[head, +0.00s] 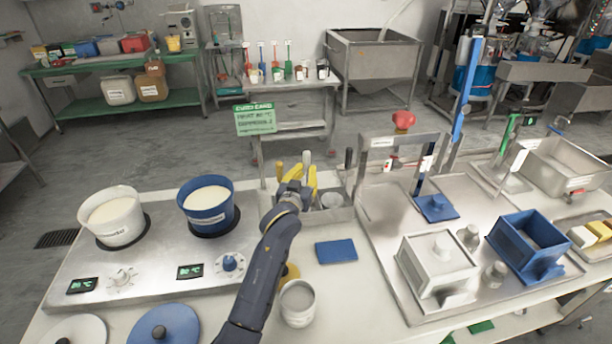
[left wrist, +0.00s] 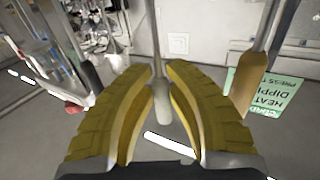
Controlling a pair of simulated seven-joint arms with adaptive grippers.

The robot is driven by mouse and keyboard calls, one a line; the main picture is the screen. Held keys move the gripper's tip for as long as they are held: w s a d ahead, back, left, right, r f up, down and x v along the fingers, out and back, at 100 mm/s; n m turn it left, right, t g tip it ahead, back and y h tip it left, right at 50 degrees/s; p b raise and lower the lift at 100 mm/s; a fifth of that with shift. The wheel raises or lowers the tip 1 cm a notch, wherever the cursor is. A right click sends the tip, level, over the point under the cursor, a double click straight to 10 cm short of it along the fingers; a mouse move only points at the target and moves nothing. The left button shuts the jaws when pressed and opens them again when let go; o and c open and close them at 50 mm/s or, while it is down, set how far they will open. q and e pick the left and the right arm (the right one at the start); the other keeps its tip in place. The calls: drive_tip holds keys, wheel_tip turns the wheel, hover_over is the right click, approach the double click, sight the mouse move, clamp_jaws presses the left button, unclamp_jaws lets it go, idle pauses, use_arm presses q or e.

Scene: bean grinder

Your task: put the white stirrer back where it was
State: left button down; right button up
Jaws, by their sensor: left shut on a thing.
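The white stirrer (head: 306,157) stands roughly upright in my left gripper (head: 304,174), its pale top showing above the yellow fingers. In the left wrist view the stirrer (left wrist: 162,103) runs between the two fingertips (left wrist: 161,75). My right gripper is out of view.
A white pot (head: 113,229) and a blue pot (head: 209,218) with pale contents stand on the hot plate at left. A black handle (head: 347,159) rises at the holder's right. A green sign (head: 255,118) stands behind.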

use_arm(q)
drive_tip(key=shift+f, duration=0.7)
drive_tip(key=c, duration=1.4)
unclamp_jaws()
drive_tip(key=shift+s, duration=0.15)
drive_tip(key=v, duration=1.1)
drive_tip(key=shift+s+a, duration=0.1)
drive_tip(key=shift+s, duration=0.25)
